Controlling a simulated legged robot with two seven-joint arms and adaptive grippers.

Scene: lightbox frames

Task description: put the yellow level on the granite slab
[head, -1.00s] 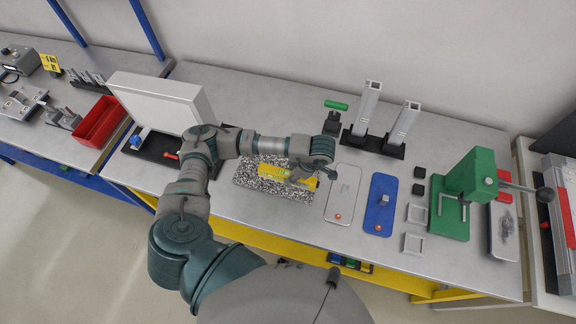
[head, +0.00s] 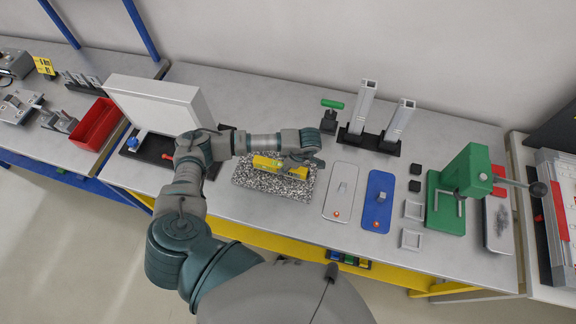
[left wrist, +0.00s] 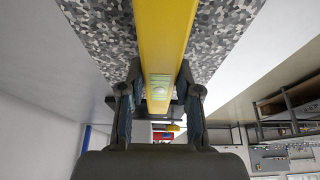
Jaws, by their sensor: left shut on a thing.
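The yellow level (head: 268,163) is a long bar with a pale vial window. In the head view it lies across the back part of the speckled granite slab (head: 268,185), roughly along its length. I cannot tell whether it touches the slab. My left gripper (head: 305,163) is shut on the level near its right end. In the left wrist view the fingers (left wrist: 160,98) clasp both sides of the level (left wrist: 162,35), around the vial window, with the slab (left wrist: 98,28) behind it. My right gripper is not in view.
A white plate (head: 341,192) and a blue plate (head: 379,200) lie right of the slab. Behind are a green-handled clamp (head: 332,115) and two upright metal posts (head: 362,105). A green press (head: 465,190) stands further right. A white panel (head: 160,100) stands back left.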

